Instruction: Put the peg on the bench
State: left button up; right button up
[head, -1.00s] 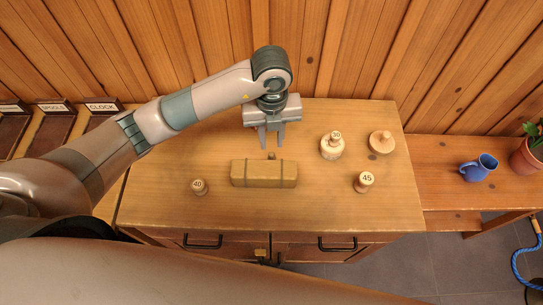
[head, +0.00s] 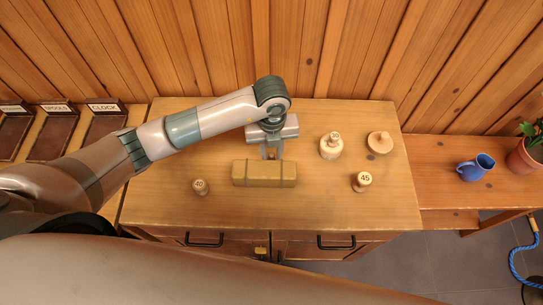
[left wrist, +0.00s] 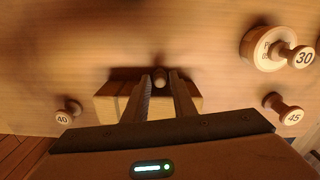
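A small wooden peg (left wrist: 160,77) shows in the left wrist view at the far edge of a tan block. The tan block (head: 263,174) with dark bands lies on the wooden worktop (head: 300,215). My left gripper (head: 271,153) points down just behind the block. In the left wrist view its two fingers (left wrist: 160,85) are apart, one on each side of the peg, with narrow gaps showing. In the head view the gripper mostly hides the peg. A lower wooden bench (head: 438,165) is at the right. My right gripper is not in view.
Spools marked 40 (head: 201,187) and 45 (head: 361,181) stand beside the block. A larger spool (head: 331,146) and a round knobbed piece (head: 380,142) stand back right. A blue mug (head: 475,167) and potted plant (head: 527,155) are on the lower surface. Labelled trays (head: 55,133) are left.

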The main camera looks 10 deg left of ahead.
aim_at(272, 154)
pick_arm(q)
jog(key=shift+f+p, duration=0.35)
jog(key=shift+f, duration=1.35)
grip_shut()
